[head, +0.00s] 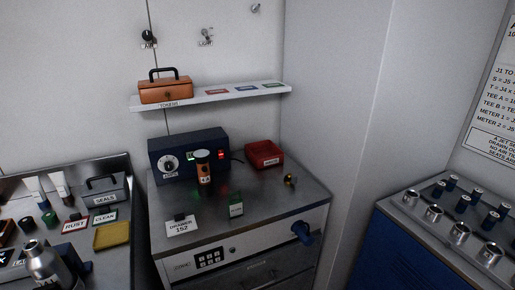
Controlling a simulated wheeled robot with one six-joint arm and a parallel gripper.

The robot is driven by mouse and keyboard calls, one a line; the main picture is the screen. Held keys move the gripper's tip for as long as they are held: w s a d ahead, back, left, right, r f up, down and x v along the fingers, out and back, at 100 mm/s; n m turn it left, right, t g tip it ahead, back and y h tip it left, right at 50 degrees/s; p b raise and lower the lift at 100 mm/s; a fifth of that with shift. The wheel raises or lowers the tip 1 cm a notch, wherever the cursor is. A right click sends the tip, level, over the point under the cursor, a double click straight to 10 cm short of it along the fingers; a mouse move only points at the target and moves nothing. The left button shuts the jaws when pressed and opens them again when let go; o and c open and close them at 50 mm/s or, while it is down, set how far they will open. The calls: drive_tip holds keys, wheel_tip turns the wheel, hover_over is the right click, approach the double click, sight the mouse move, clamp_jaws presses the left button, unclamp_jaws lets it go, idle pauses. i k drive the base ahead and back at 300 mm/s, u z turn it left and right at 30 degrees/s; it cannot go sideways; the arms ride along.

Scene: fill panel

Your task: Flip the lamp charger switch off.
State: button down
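The lamp charger is a dark blue box (188,140) at the back of a metal-topped cabinet, in the middle of the head view. A green light (191,156) glows near the middle. A small red-lit part (220,155) sits at the right, perhaps the switch; its position is too small to tell. An orange and black lamp (204,172) with a pale top stands in front and hides part of the charger's face. My gripper is not in view.
A red bin (264,155) stands right of the charger. A shelf (212,97) with an orange toolbox (165,91) hangs above.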

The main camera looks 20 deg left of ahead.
sight(220, 152)
drive_tip(key=u, duration=0.1)
drive_tip(key=i, duration=0.8)
drive_tip(key=u, duration=0.95)
drive_tip(key=i, duration=0.55)
drive_tip(key=u, duration=0.55)
